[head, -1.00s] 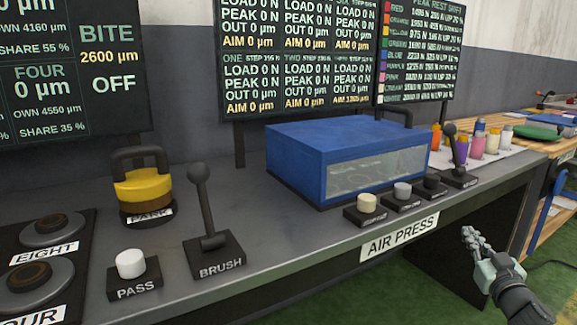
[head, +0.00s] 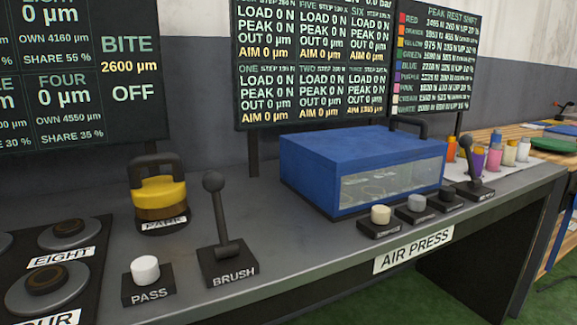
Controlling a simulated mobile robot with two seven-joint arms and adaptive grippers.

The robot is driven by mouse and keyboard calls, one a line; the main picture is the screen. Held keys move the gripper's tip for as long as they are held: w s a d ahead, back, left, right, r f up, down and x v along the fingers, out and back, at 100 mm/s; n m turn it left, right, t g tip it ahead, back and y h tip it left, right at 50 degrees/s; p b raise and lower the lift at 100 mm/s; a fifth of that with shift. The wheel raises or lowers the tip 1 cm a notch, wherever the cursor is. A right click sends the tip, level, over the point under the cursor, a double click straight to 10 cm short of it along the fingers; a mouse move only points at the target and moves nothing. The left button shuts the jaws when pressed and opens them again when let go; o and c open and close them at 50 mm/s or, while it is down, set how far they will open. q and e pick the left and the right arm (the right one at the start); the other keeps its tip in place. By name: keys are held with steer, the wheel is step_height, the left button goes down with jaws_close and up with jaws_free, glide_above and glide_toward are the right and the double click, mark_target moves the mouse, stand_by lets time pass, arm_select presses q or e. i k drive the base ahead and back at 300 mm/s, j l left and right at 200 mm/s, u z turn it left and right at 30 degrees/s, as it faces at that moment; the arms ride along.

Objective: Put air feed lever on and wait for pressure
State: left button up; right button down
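A small black lever (head: 469,160) with a ball knob stands upright on a black base at the right end of the row of controls by the air press. Its label is too small to read, so I cannot tell for sure that it is the air feed lever. The blue air press (head: 320,158) with a clear front window sits on the grey bench, behind the AIR PRESS sign (head: 413,249). On the dark screen (head: 316,62) above, a cut-off top line seems to end in "bar". Neither of my grippers is in view.
Three buttons, the leftmost cream (head: 380,214), stand before the press. A larger BRUSH lever (head: 216,200), white PASS button (head: 145,269) and yellow PARK weight (head: 160,203) are to the left. Coloured jars (head: 494,158) stand beyond the small lever.

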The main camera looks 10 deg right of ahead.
mark_target(465, 142)
steer(key=l, duration=0.45)
steer(key=k+l+u, duration=0.15)
steer(key=l, duration=0.25)
steer(key=k+l, duration=0.1)
steer(key=l, duration=0.35)
steer(key=l+u, duration=0.1)
steer(key=l, duration=0.3)
steer(key=k+l+u, duration=0.1)
steer(key=l, duration=0.3)
steer(key=k+l, duration=0.2)
steer(key=l, duration=0.25)
steer(key=k+l+u, duration=0.15)
steer(key=l, duration=0.25)
steer(key=k+l, duration=0.1)
steer(key=l, duration=0.3)
